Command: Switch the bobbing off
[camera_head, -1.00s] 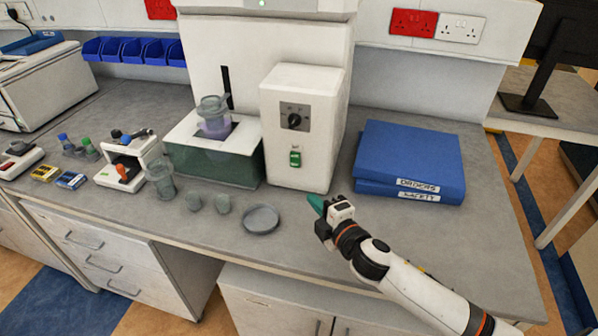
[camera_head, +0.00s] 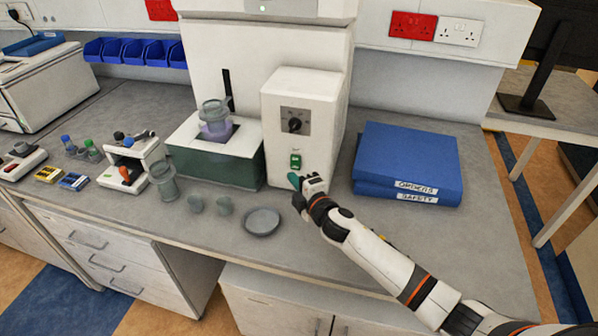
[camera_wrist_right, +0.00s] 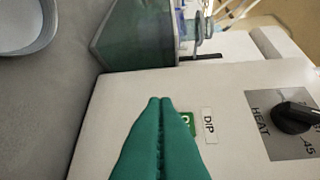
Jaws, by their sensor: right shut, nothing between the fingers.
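The white control box (camera_head: 299,103) of the tester stands on the bench, with a black dial (camera_head: 295,125) above a green switch (camera_head: 296,161). In the right wrist view the green switch (camera_wrist_right: 187,122) is partly hidden behind my fingers, beside a label reading DIP (camera_wrist_right: 209,126); the dial (camera_wrist_right: 293,117) is marked HEAT. My right gripper (camera_head: 294,181) is shut and empty, its green fingertips just in front of the box, a little below the switch. In the wrist view its closed fingertips (camera_wrist_right: 160,101) point at the box face; contact cannot be told. My left gripper is not in view.
A green-walled bath (camera_head: 215,165) with a basket (camera_head: 213,113) in its top stands left of the box. A glass beaker (camera_head: 164,181) and a round grey dish (camera_head: 262,221) are in front. Blue binders (camera_head: 410,160) lie to the right.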

